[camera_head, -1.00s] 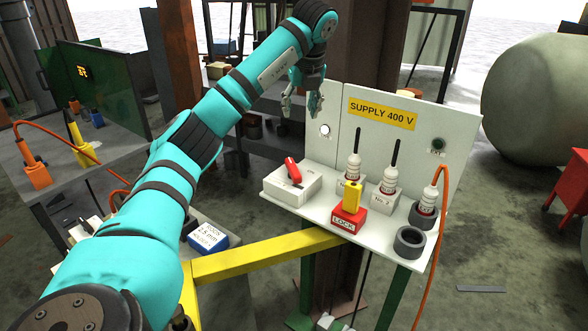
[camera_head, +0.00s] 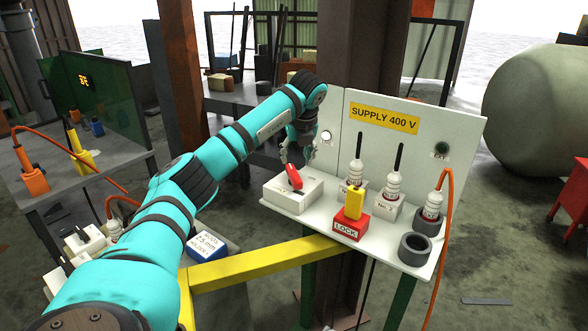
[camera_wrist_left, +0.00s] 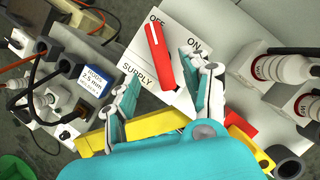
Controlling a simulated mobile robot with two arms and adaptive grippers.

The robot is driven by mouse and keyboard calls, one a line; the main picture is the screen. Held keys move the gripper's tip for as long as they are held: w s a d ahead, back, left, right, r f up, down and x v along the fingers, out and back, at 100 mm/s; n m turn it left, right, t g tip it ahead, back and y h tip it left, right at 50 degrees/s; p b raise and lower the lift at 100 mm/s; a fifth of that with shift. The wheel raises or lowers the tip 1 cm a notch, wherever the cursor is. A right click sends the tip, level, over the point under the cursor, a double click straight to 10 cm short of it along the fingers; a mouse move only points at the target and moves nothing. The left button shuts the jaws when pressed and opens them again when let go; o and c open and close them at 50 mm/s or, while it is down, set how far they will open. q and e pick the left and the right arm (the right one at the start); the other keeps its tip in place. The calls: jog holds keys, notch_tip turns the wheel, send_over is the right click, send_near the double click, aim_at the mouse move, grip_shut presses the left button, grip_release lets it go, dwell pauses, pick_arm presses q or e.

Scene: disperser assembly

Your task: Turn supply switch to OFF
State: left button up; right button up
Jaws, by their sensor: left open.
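The supply switch is a white box (camera_head: 283,195) with a red lever (camera_head: 294,176), at the left end of the white supply panel's shelf. My left gripper (camera_head: 297,160) is just above the lever in the head view. In the left wrist view its two fingers (camera_wrist_left: 160,78) are spread, one on each side of the lever's lower end; contact cannot be told. My right gripper is not in view.
A red LOCK block with a yellow top (camera_head: 352,212) stands right of the switch box. White plugs (camera_head: 366,180) and grey rings (camera_head: 414,249) share the shelf. A white lamp (camera_head: 326,136) and a dark green one (camera_head: 441,149) are on the upright panel (camera_head: 400,145).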

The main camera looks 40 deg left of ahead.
aim_at(294, 172)
pick_arm(q)
jog(key=p+x, duration=0.1)
jog(key=x, duration=0.6)
jog(key=shift+f, duration=0.1)
grip_shut()
